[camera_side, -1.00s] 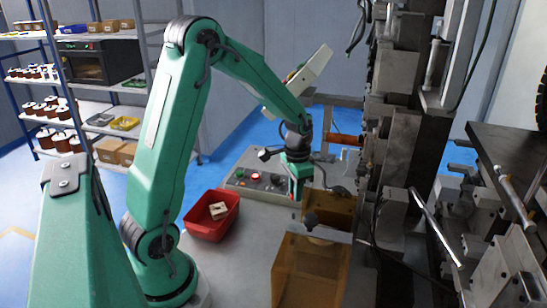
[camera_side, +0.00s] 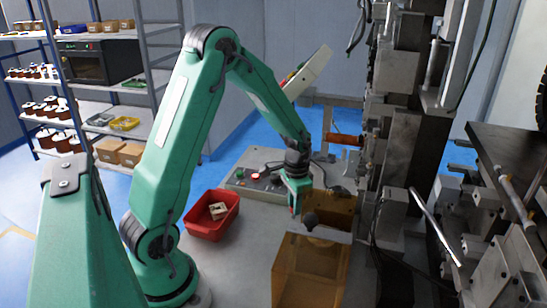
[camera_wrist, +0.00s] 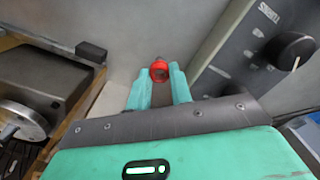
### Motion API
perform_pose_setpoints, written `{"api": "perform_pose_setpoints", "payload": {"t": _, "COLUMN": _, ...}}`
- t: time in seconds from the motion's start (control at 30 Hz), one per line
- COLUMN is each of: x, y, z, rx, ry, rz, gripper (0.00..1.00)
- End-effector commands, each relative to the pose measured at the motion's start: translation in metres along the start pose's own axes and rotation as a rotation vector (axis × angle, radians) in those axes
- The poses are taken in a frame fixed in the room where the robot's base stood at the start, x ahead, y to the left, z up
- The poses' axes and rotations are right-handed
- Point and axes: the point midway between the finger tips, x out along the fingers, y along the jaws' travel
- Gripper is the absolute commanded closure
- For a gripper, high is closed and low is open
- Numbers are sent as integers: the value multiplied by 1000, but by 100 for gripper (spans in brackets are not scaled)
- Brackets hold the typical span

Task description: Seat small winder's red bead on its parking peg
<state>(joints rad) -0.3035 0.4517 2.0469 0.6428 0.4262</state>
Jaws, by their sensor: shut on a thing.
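My gripper (camera_side: 296,207) points down beside the wooden-sided small machine, near its dark round knob. In the wrist view its two teal fingers (camera_wrist: 158,84) are shut on a red bead (camera_wrist: 159,70), which shows as a red ring between the fingertips. In the side view the bead is mostly hidden by the fingers, with only a trace of red. I cannot pick out the parking peg in either view.
A control panel with a dark knob (camera_wrist: 289,49) is close on the right in the wrist view. A red bin (camera_side: 211,215) holding a pale part stands left of my gripper.

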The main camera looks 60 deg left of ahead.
Motion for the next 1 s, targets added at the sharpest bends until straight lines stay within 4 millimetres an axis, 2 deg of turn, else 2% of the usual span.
{"api": "perform_pose_setpoints", "payload": {"t": 1.0, "x": 9, "y": 0, "z": 0, "rx": 0, "ry": -1, "rz": 0, "gripper": 99}}
